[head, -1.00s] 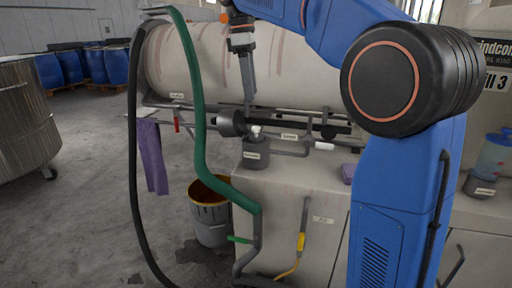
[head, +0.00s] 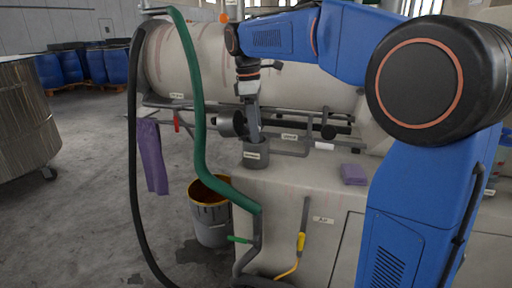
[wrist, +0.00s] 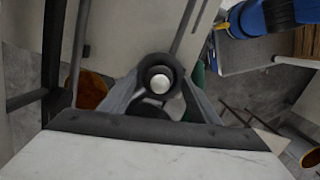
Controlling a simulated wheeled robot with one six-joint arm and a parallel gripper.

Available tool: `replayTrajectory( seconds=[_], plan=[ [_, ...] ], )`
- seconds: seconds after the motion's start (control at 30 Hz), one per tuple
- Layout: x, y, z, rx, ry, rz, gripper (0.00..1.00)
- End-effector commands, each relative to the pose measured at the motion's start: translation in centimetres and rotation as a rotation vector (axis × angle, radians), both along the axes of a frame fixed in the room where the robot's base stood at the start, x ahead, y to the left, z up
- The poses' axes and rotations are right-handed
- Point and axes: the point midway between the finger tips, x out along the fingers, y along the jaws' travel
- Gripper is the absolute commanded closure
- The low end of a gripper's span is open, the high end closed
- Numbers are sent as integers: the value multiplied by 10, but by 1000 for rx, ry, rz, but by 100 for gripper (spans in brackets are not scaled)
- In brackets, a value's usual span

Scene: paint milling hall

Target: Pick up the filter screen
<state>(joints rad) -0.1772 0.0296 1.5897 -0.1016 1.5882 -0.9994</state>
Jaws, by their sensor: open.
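My gripper (head: 254,137) points down over a small dark grey pot (head: 256,158) on the cabinet top in the head view. Its fingertips are at the pot's mouth; I cannot tell whether they touch it. In the wrist view my open gripper (wrist: 158,98) has its fingers on either side of a dark round piece with a pale knob (wrist: 159,80). This knob is hidden in the head view. The pot's label is too small to read, and I cannot tell for sure which part is the filter screen.
Pipes and a rail (head: 300,135) run close behind the pot.

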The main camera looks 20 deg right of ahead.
Motion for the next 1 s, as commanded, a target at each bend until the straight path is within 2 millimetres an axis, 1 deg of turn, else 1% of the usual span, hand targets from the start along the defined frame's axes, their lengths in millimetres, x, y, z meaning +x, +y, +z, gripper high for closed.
replayTrajectory(
  seconds=[0.1, 0.3, 0.33, 0.37, 0.4, 0.47, 0.5, 0.57, 0.87, 0.97, 1.0],
  plan=[
    [-1, -1, -6, 0, 0, 0, 44],
    [0, -1, -6, 0, -1, 0, 44],
    [0, -1, -6, 0, -1, 0, 46],
    [0, -1, -6, 0, -1, 0, 53],
    [0, -1, -6, 0, -1, 0, 63],
    [0, -1, -6, 0, -1, 0, 77],
    [0, -1, -6, 0, -1, 0, 87],
    [0, -1, -6, 0, 0, 0, 100],
    [0, -1, -3, 1, -1, 0, 100],
    [0, -1, 5, 0, -2, 0, 100],
    [0, -1, 11, 1, -4, 0, 100]
  ],
)
